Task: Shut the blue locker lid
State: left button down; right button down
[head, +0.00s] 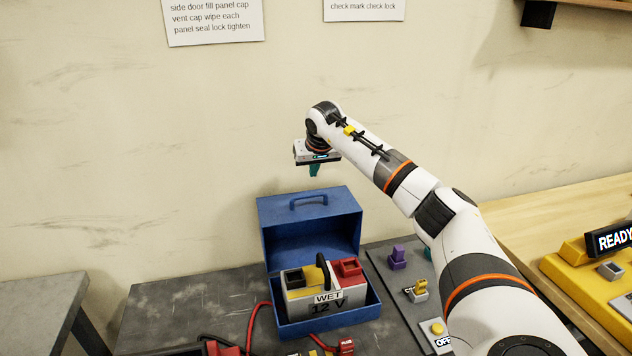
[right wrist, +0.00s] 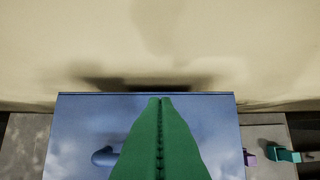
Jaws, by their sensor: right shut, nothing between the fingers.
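The blue locker (head: 332,322) stands on the dark table with its lid (head: 311,219) raised upright at the back, a handle on the lid's face. A battery (head: 325,293) marked WET 12 V sits inside. My right gripper (head: 314,170) is above the lid's top edge, its green fingers pointing down. In the right wrist view the shut, empty fingers (right wrist: 161,100) reach over the blue lid (right wrist: 85,130), with tips near its far edge; I cannot tell whether they touch. My left gripper is not in view.
A grey panel with a purple part (head: 398,257) and switches lies right of the locker. Red cables (head: 252,318) lie at its front left. A yellow unit with a READY sign (head: 612,238) is at the far right. The wall is close behind the lid.

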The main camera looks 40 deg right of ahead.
aim_at(318, 195)
jog(key=x, duration=0.2)
jog(key=shift+w+f+p, duration=0.2)
jog(key=shift+f+p, duration=0.1)
jog(key=shift+f, duration=0.05)
jog(key=shift+s+a+f+p, duration=0.15)
jog(key=shift+s+a+p, duration=0.2)
jog(key=shift+s, duration=0.45)
jog(key=shift+s+a+f+p, duration=0.15)
jog(key=shift+s+a+p, duration=0.2)
jog(key=shift+s, duration=0.4)
jog(key=shift+s+a+f, duration=0.1)
jog(key=shift+s+a, duration=0.05)
jog(key=shift+a, duration=0.05)
jog(key=shift+s+b, duration=0.15)
jog(key=shift+b, duration=0.15)
jog(key=shift+s+a+t, duration=0.25)
jog(key=shift+s+t, duration=0.15)
jog(key=shift+s+b, duration=0.1)
jog(key=shift+b, duration=0.3)
jog(key=shift+s, duration=0.1)
